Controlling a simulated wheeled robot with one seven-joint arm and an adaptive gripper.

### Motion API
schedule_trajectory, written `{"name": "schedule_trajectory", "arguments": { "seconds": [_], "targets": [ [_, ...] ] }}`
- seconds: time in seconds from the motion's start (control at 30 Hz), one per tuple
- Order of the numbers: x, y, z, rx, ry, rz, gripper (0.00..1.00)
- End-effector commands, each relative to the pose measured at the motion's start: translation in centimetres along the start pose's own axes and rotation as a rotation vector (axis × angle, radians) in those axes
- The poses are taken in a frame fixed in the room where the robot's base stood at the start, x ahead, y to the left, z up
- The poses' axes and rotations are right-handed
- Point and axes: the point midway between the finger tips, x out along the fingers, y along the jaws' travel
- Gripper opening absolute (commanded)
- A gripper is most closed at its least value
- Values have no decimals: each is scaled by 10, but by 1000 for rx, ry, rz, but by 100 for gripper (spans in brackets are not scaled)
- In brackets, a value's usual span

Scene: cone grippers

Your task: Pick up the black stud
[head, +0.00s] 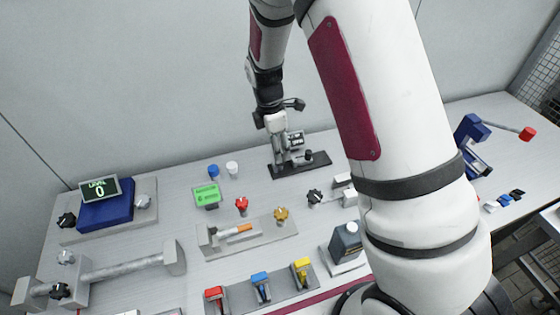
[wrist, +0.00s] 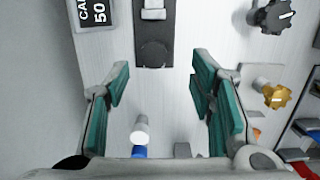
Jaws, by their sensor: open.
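A dark round shape (wrist: 153,53) shows on the near end of a black plate (wrist: 153,33) in the wrist view. It may be the black stud; dark on dark, I cannot tell its height. The black plate (head: 318,166) also shows at the back of the table in the head view, with a small black knob-like part (head: 308,155) on it. My gripper (wrist: 158,82) is open and empty, its teal-padded fingers wide apart, with the round shape just beyond the tips. In the head view my gripper (head: 280,150) points down over the plate's left end and hides part of it.
A white stud (head: 232,168) and a blue stud (head: 213,171) stand left of the plate. A small display (wrist: 95,12) stands beside the plate. A black knob (head: 315,196) and a yellow knob (head: 281,214) are nearer the front. My arm covers the right-centre of the head view.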

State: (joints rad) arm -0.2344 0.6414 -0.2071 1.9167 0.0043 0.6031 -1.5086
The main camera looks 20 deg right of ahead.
Motion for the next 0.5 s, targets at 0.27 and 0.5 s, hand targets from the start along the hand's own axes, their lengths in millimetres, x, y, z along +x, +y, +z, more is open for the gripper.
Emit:
{"name": "schedule_trajectory", "arguments": {
  "seconds": [0.27, 0.5],
  "targets": [
    [18, 1, 0, 1, 0, 0, 50],
    [48, 7, 1, 1, -1, -1, 50]
  ]
}}
